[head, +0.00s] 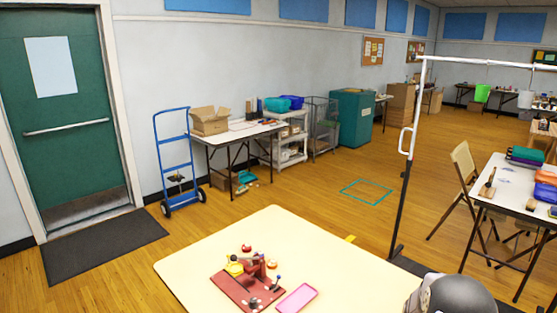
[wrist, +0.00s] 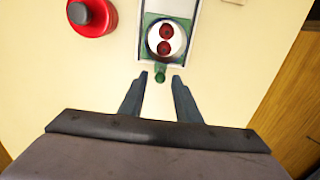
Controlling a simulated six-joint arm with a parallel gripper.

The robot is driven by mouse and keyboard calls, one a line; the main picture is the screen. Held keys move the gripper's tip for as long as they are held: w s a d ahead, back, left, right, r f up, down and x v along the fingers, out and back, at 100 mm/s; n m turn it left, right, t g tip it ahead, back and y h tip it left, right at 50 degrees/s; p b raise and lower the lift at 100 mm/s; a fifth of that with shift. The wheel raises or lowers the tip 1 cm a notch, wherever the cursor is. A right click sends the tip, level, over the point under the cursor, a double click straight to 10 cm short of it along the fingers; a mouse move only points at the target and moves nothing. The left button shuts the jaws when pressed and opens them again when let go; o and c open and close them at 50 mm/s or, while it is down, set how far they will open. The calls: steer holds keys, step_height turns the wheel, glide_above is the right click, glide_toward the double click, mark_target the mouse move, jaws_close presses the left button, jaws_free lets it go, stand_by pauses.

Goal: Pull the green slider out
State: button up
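The green slider (wrist: 148,50) shows in the wrist view as a green plate in a pale channel with grey edges. A white disc with two dark red round spots (wrist: 165,40) sits on it. A small green knob (wrist: 160,72) sticks out at its near end. My gripper (wrist: 160,77) is open. Its two dark fingers point at the slider, one to each side of the knob, with a gap visible on both sides. I cannot make out the slider in the head view, where part of my arm covers the table's near right corner.
A red round thing with a dark knob (wrist: 92,17) lies left of the slider. In the head view, a red-based device (head: 247,288) and a pink tray (head: 297,298) are on the cream table (head: 335,262). The tabletop right of them looks clear. A white rack frame (head: 408,140) stands behind.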

steer(key=shift+d+r, duration=0.1)
steer(key=shift+r+p, duration=2.95)
steer(key=shift+r, duration=0.75)
steer(key=shift+o, duration=0.7)
